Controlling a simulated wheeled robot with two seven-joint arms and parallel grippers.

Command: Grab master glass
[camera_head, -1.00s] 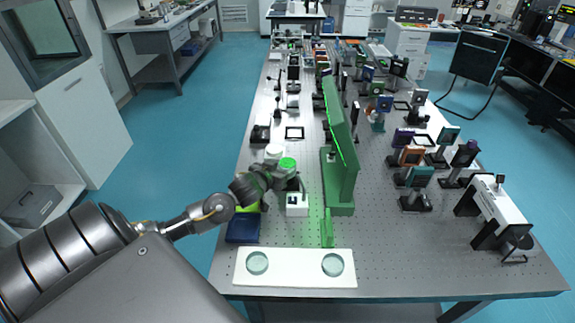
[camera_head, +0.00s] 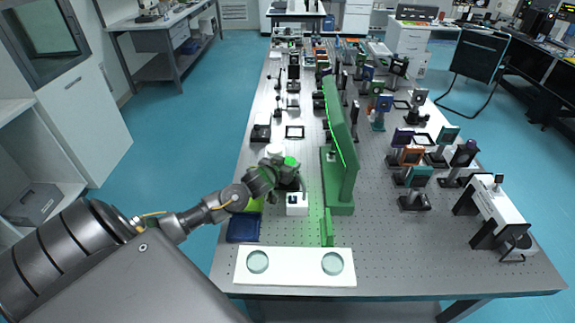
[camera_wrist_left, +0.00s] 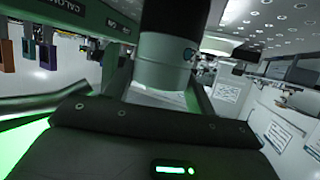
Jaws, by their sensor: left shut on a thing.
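My left gripper (camera_head: 287,183) is over the left side of the table, shut on a cylinder (camera_wrist_left: 165,60) with a dark upper part and a pale grey lower band, seen close up in the left wrist view. A green round top (camera_head: 291,161) shows just behind the gripper in the head view; the gripper partly hides what is under it. Two clear round glass discs lie on a white plate at the front, the left disc (camera_head: 257,262) and the right disc (camera_head: 333,263). I cannot tell which thing is the master glass. My right gripper is not in view.
A tall green panel (camera_head: 340,150) stands right of the gripper. A small white box (camera_head: 297,204) and a dark blue tray (camera_head: 243,229) are close by. A white-topped container (camera_head: 273,150) is behind. Several optical mounts fill the table's right side.

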